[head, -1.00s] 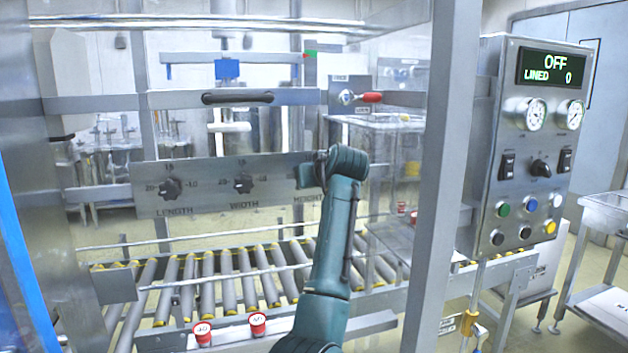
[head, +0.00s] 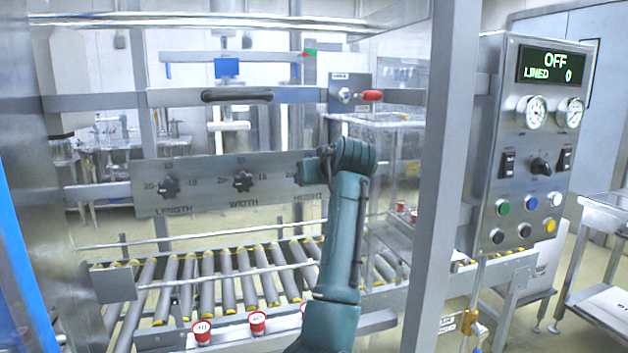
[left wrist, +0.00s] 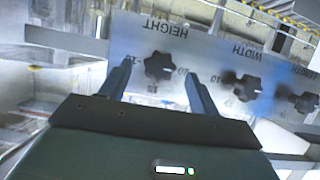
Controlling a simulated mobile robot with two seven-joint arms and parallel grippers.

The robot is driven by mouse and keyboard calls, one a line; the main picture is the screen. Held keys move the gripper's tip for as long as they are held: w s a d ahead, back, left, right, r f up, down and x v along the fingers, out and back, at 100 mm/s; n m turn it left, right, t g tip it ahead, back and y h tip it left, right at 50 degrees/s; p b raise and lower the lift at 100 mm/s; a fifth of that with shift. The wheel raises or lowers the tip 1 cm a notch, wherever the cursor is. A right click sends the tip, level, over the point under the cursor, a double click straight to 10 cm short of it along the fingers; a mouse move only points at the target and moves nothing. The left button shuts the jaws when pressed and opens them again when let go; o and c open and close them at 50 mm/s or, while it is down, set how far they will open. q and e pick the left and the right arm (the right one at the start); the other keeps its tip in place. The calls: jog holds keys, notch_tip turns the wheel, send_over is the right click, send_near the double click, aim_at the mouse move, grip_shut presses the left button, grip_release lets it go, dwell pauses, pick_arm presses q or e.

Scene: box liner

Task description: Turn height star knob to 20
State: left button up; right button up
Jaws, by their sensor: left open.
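A grey plate (head: 212,203) carries black star knobs labelled LENGTH, WIDTH and HEIGHT. In the head view my left gripper (head: 312,172) is at the plate's right end and hides the height knob. In the left wrist view, upside down, the height star knob (left wrist: 158,67) shows between the spread fingers of my left gripper (left wrist: 157,70). The fingers are open, one on each side of the knob; I cannot tell whether they touch it. Small scale numbers surround the knob, but its setting is not legible. My right gripper is not in view.
The width knob (head: 243,181) and length knob (head: 169,187) sit on the same plate. A steel post (head: 432,180) and a control panel (head: 535,150) reading OFF stand right of my arm.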

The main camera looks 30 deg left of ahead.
pick_arm(q)
jog(key=v, duration=1)
jog(key=shift+b, duration=0.4)
